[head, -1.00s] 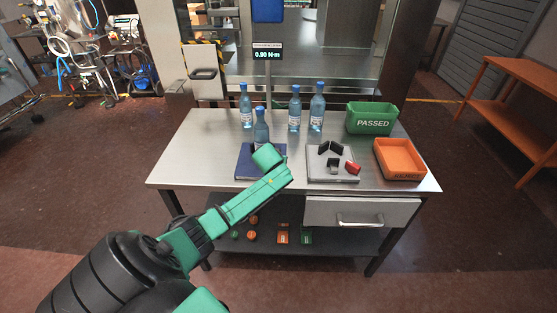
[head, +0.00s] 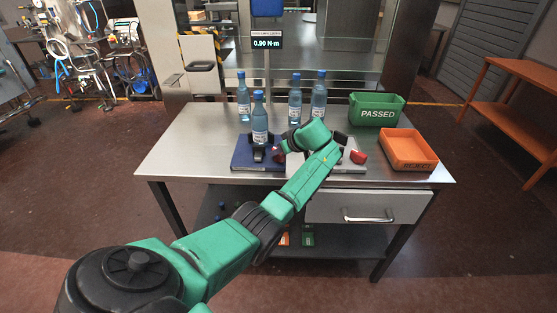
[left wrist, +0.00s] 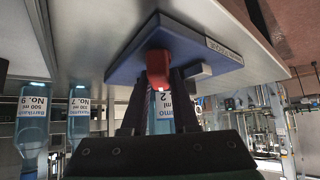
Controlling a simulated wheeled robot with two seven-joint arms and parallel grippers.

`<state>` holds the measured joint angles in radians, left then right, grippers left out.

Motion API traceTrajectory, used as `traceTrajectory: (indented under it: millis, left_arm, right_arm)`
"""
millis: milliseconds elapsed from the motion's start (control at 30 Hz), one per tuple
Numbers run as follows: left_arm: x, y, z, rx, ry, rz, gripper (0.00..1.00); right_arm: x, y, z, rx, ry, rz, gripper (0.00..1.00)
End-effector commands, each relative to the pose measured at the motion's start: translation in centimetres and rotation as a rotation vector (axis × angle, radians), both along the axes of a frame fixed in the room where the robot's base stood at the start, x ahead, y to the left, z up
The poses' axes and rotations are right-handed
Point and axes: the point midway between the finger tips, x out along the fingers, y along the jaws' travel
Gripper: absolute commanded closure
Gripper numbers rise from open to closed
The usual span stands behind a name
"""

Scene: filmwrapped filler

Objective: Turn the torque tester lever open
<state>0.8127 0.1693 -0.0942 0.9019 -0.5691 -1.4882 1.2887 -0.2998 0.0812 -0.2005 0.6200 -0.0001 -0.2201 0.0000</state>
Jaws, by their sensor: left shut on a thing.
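The torque tester has a flat blue base (head: 246,165) on the steel table. A blue-capped bottle (head: 260,124) stands upright on it between dark jaws. A small red lever (head: 277,155) is at the base's right side. My left gripper (head: 283,151) reaches in from the right of the bottle, partly hidden by my own wrist. In the left wrist view, the red lever (left wrist: 158,68) sits between my dark fingertips, which are shut on it, beside the blue base (left wrist: 190,50). How far the lever is turned is hard to tell. My right gripper is not in view.
Several bottles (head: 295,100) stand behind. A grey fixture with a red handle (head: 359,157) is partly behind my arm. A green PASSED bin (head: 377,108) and orange tray (head: 411,146) stand at the right. A display (head: 267,40) reads 0.90 N·m. The table's left part is clear.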

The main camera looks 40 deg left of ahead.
Motion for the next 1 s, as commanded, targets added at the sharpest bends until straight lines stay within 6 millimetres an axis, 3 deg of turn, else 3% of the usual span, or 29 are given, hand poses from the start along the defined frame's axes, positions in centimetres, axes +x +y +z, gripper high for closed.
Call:
traceTrajectory:
  millis: [33,200,767,800,833,1000]
  left_arm:
    - [0.1,0.0,-0.5,-0.001,-0.002,0.021,1.00]
    - [0.0,0.0,-0.3,0.000,0.000,0.079,1.00]
    - [0.0,0.1,0.0,-0.001,0.000,0.109,1.00]
    - [0.0,0.1,0.0,-0.001,0.000,0.109,0.57]
    - [0.0,0.1,0.0,-0.001,0.000,0.109,0.46]
    - [0.0,0.1,0.0,0.000,0.001,0.108,0.43]
  right_arm:
    - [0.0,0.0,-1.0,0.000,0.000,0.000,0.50]
    - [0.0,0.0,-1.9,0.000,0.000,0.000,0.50]
    - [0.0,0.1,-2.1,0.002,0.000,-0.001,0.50]
    - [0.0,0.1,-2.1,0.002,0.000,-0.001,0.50]
    - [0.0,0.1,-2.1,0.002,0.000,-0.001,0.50]
    - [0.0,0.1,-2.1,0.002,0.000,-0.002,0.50]
